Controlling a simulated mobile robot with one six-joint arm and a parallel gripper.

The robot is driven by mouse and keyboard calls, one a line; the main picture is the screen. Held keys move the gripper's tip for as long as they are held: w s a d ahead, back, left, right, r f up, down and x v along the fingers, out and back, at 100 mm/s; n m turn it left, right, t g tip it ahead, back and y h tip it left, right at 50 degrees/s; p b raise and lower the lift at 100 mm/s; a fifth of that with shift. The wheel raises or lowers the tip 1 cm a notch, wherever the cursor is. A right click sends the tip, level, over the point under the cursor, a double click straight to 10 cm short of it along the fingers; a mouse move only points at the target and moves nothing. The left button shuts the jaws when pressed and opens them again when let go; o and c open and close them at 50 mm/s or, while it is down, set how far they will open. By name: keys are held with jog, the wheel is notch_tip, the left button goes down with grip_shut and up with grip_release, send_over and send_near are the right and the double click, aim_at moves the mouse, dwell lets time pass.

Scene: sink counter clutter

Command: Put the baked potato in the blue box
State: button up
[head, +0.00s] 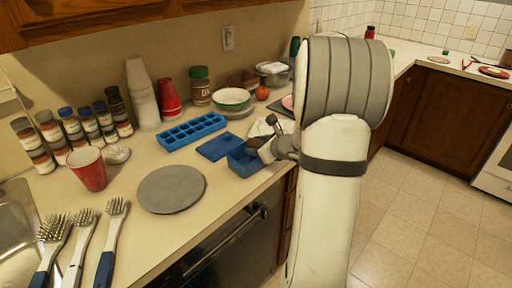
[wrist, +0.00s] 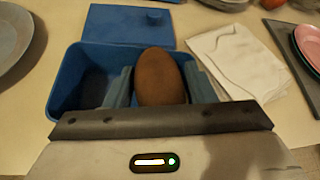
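The baked potato (wrist: 160,78) is a brown oval between the two fingers of my gripper (wrist: 160,88), which look closed against its sides. In the head view a brown bit of the potato (head: 254,143) shows at my gripper (head: 262,147), above the right part of the blue box. The open blue box (head: 243,165) stands near the counter's front edge. In the wrist view the box (wrist: 68,85) lies under the potato, its left part empty and its right part partly hidden. I cannot tell how high the potato is above the box floor.
A flat blue lid (head: 219,147) lies behind the box. A blue ice tray (head: 192,132), grey plate (head: 171,189), red cup (head: 88,168) and several brushes (head: 82,240) are to the left. White napkins (wrist: 236,60) lie right of the box.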

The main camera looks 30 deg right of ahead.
jog(key=shift+o, duration=1.1)
jog(key=shift+r, duration=0.1)
jog(key=shift+r+p, duration=0.6)
jog(key=shift+p, duration=0.3)
jog(key=v, duration=1.1)
jog(key=s+a+n+g+y, duration=0.2)
jog(key=s+a+n+g, duration=0.1)
jog(key=a+n, duration=0.5)
jog(key=s+a+n+g+y, duration=0.1)
jog(key=s+a+n+g, duration=0.25)
jog(key=a+n, duration=0.45)
jog(key=s+a+n+g+h, duration=0.3)
jog(key=s+a+n+h, duration=0.2)
jog(key=s+n, duration=0.6)
jog(key=f+n, duration=0.1)
jog(key=n, duration=0.2)
jog(key=shift+a+n, duration=0.25)
jog(key=shift+n, duration=0.15)
